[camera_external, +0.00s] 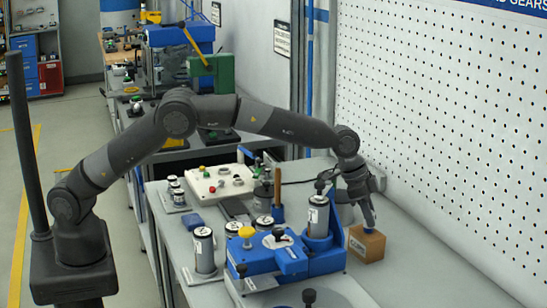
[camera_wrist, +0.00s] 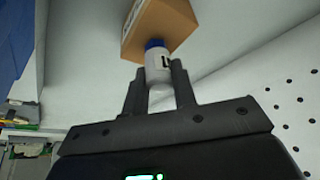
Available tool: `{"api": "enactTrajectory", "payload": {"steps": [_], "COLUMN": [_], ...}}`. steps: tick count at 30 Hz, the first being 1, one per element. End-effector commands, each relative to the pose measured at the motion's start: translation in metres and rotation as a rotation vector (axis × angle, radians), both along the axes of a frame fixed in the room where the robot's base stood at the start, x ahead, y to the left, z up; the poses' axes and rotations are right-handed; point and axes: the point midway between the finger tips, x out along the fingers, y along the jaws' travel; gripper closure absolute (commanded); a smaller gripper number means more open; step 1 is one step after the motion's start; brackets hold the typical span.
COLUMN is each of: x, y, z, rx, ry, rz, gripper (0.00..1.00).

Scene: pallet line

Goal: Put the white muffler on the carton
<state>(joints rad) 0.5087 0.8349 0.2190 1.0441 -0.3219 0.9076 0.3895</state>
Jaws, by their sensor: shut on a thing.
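The white muffler (camera_wrist: 157,68) is a small white cylinder with a dark mark and a blue end. My gripper (camera_wrist: 158,82) is shut on it, with one finger on each side, and the blue end points away from the gripper. In the external view my gripper (camera_external: 362,196) points down over the brown carton (camera_external: 366,244), with the muffler (camera_external: 369,217) between them. The carton also shows in the wrist view (camera_wrist: 170,25), just beyond the blue end. I cannot tell whether the muffler touches the carton's top.
A blue fixture (camera_external: 268,257) with grey cylinders stands left of the carton on the grey bench. A white control box (camera_external: 219,184) is farther back. A white perforated wall (camera_external: 450,120) rises on the right. Bare bench lies right of the carton.

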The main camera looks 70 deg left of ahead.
Motion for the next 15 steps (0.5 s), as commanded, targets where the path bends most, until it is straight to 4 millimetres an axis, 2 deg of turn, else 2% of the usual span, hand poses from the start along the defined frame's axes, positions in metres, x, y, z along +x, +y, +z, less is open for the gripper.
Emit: {"api": "enactTrajectory", "payload": {"steps": [4, 5, 12, 15], "x": [-0.0001, -0.0001, -0.0001, -0.0001], "y": [0.0002, 0.0002, 0.0001, 0.0001], "z": [-0.0037, -0.0037, -0.0033, -0.0032], "rx": [0.0, 0.0, 0.001, 0.001], "ry": [0.001, 0.001, 0.001, 0.001], "rz": [0.001, 0.001, 0.0, 0.0], "gripper": [0.98, 0.74, 0.54, 0.54]}}
